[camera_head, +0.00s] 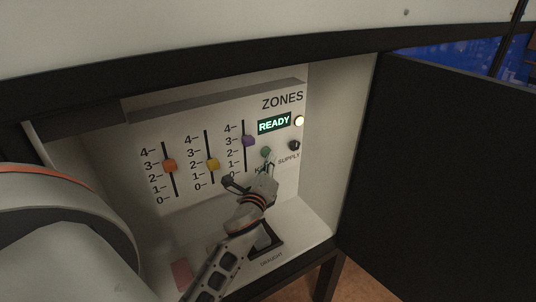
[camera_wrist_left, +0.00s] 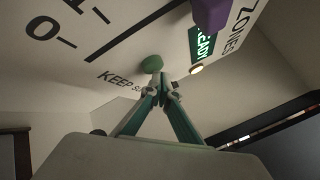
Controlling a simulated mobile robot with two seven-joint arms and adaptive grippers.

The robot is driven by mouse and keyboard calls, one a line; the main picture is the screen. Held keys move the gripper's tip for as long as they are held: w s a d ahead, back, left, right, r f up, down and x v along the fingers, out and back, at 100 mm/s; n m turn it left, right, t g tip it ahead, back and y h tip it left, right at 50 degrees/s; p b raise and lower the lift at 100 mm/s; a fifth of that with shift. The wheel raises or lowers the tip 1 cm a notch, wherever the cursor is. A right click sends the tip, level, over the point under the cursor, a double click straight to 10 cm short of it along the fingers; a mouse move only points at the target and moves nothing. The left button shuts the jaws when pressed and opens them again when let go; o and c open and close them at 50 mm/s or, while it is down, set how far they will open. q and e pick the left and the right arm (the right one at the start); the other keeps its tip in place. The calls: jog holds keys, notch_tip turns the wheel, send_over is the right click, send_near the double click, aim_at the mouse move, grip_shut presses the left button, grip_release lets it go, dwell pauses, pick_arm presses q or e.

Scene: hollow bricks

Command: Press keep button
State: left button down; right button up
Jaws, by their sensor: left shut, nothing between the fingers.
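The green keep button (camera_head: 266,152) sits on the white panel below the lit READY display (camera_head: 274,124). In the left wrist view the button (camera_wrist_left: 151,64) stands beside the partly hidden KEEP lettering. My left gripper (camera_head: 268,166) is shut and empty, with its fingertips just below the button. In the left wrist view the closed fingertips (camera_wrist_left: 164,86) are close to the button's lower edge; I cannot tell whether they touch it. In the head view the gripper covers part of the KEEP label. My right gripper is not in view.
Orange (camera_head: 169,166), yellow (camera_head: 212,164) and purple (camera_head: 248,141) sliders are left of the button. A lit round lamp (camera_head: 299,120) and a black SUPPLY knob (camera_head: 295,145) are right of it. A dark open door (camera_head: 440,180) stands at the right. A reddish block (camera_head: 181,275) lies lower left.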

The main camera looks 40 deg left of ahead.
pick_arm(q)
jog(key=shift+w+a, duration=0.1)
jog(key=shift+a, duration=0.2)
jog(key=shift+d, duration=0.1)
dwell(0.4)
jog(key=shift+s+d, duration=0.4)
jog(key=shift+d, duration=0.45)
jog(key=shift+d, duration=0.1)
jog(key=shift+s+d+b, duration=0.1)
jog(key=shift+s+d, duration=0.25)
jog(key=shift+d, duration=0.4)
jog(key=shift+s+d+b, duration=0.15)
jog(key=shift+s+d, duration=0.15)
jog(key=shift+d, duration=0.4)
jog(key=shift+s+d+b, duration=0.1)
jog(key=shift+s+d, duration=0.25)
jog(key=shift+d, duration=0.4)
